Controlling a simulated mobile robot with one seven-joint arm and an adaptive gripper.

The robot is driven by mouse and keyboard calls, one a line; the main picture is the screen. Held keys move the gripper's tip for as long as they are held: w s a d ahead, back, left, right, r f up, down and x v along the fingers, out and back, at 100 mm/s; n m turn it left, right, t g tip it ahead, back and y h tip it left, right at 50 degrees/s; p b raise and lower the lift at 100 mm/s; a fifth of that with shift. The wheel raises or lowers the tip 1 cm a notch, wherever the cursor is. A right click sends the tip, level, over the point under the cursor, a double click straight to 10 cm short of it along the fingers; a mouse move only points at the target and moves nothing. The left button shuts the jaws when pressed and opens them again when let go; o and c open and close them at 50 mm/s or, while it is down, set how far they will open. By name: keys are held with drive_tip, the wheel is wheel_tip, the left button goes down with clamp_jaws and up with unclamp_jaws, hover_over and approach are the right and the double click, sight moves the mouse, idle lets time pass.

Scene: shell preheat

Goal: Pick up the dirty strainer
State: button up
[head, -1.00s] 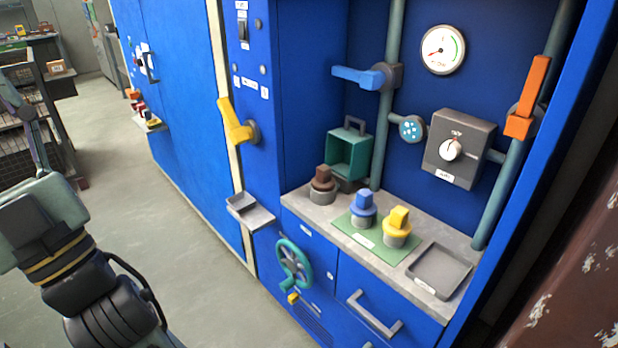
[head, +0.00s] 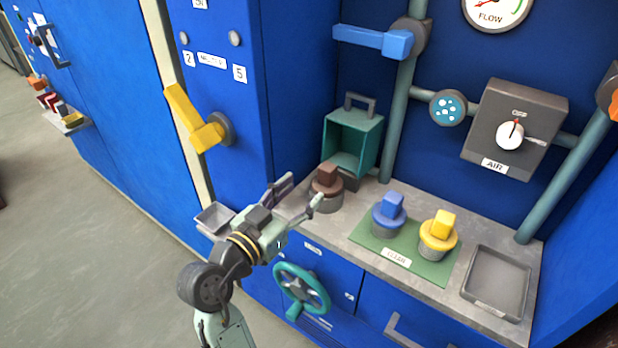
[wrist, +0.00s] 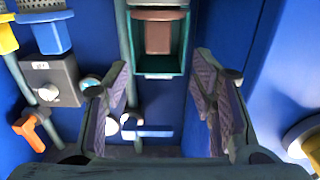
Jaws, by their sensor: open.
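The strainer with the brown top (head: 327,184) stands upright on the grey counter, left of the green mat. I take it as the dirty one; no label shows on it. It also shows at the top of the wrist view (wrist: 157,32), partly cut off by the frame edge. My gripper (head: 303,191) is open and empty, just left of the brown strainer, with its fingers pointing toward it. In the wrist view its fingers (wrist: 161,75) are spread wide, with nothing between them. I cannot tell whether a fingertip touches the strainer.
A blue-topped strainer (head: 389,214) and a yellow-topped one (head: 438,235) stand on the labelled green mat (head: 375,238). An open teal box (head: 353,140) is behind the brown strainer. An empty grey tray (head: 497,279) lies at right. A yellow lever (head: 192,118) and teal handwheel (head: 302,289) stick out.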

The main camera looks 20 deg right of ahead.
sight(323, 172)
drive_tip(key=x, duration=0.2)
drive_tip(key=p+x, duration=0.1)
drive_tip(key=x, duration=0.1)
drive_tip(key=shift+s+d+r, duration=0.15)
drive_tip(key=shift+r, duration=0.05)
drive_tip(key=p+x, duration=0.2)
drive_tip(key=x, duration=0.3)
drive_tip(key=shift+w+d+p, duration=0.25)
drive_tip(key=shift+p, duration=0.05)
drive_tip(key=shift+w+d+f, duration=0.15)
drive_tip(key=shift+w+d, duration=0.05)
drive_tip(key=shift+c, duration=0.2)
clamp_jaws()
